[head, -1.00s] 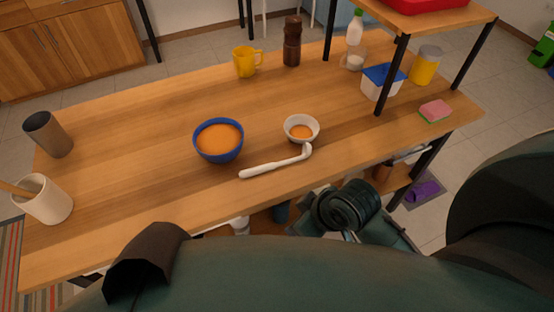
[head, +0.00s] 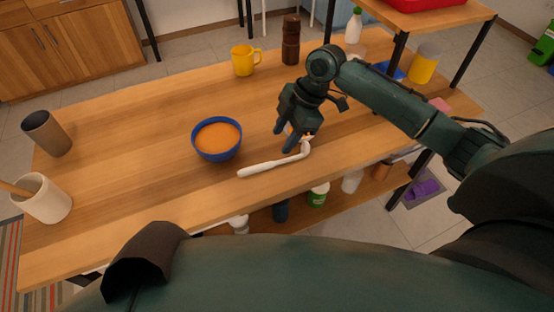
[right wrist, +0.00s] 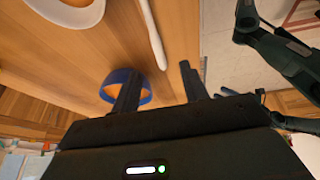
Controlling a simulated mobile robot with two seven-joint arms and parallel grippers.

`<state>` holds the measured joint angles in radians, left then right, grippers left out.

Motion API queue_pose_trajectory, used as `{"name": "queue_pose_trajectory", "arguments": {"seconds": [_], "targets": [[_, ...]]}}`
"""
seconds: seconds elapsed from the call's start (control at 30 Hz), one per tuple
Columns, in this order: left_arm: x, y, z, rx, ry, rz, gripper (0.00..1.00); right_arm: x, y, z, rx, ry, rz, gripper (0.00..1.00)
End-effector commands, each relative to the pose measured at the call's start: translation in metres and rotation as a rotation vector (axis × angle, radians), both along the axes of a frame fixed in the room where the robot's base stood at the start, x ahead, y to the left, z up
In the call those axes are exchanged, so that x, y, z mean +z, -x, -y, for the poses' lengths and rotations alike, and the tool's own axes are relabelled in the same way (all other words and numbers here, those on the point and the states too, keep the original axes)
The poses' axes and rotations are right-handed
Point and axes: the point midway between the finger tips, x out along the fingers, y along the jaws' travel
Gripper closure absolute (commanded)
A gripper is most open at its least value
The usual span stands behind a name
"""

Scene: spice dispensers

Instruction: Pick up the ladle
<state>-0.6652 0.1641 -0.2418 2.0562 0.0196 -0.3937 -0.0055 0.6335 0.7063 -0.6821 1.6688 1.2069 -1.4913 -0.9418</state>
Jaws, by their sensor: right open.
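The white ladle (head: 265,168) lies on the wooden table, in front of the two bowls in the head view. Its handle points left and its bent end is at the right. My right gripper (head: 282,140) is open and empty above the table, just behind the ladle. In the right wrist view the ladle's handle (right wrist: 153,38) shows beyond the open fingers (right wrist: 158,68), apart from them.
A blue bowl (head: 217,139) of orange food stands left of my right gripper. A yellow mug (head: 243,60) and brown grinder (head: 291,40) stand farther back. The table's left middle is clear.

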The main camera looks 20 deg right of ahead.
Motion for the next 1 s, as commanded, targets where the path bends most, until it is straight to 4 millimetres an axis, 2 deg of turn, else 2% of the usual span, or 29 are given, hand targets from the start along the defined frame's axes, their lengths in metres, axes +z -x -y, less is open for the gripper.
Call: {"name": "queue_pose_trajectory", "arguments": {"seconds": [0.1, 0.2, 0.47, 0.7, 0.83, 1.0], "targets": [[0.000, 0.000, 0.000, 0.001, -0.001, -0.003, 0.58, -0.023, -0.001, -0.010, 0.001, -0.002, -0.004, 0.56], [0.000, 0.000, -0.001, 0.002, -0.001, -0.004, 0.58, -0.037, -0.002, -0.016, -0.001, -0.001, -0.003, 0.56], [0.001, 0.000, -0.001, 0.003, -0.002, -0.004, 0.58, -0.055, -0.005, -0.024, 0.000, -0.001, -0.002, 0.56], [0.003, 0.000, -0.002, 0.008, -0.003, -0.007, 0.58, -0.087, -0.011, -0.039, -0.001, -0.001, -0.003, 0.56], [0.002, 0.001, -0.003, 0.008, -0.004, -0.010, 0.58, -0.095, -0.012, -0.041, -0.001, 0.001, 0.001, 0.56], [0.002, 0.001, -0.003, 0.009, -0.005, -0.010, 0.58, -0.095, -0.012, -0.042, -0.001, 0.001, 0.002, 0.56]]}}
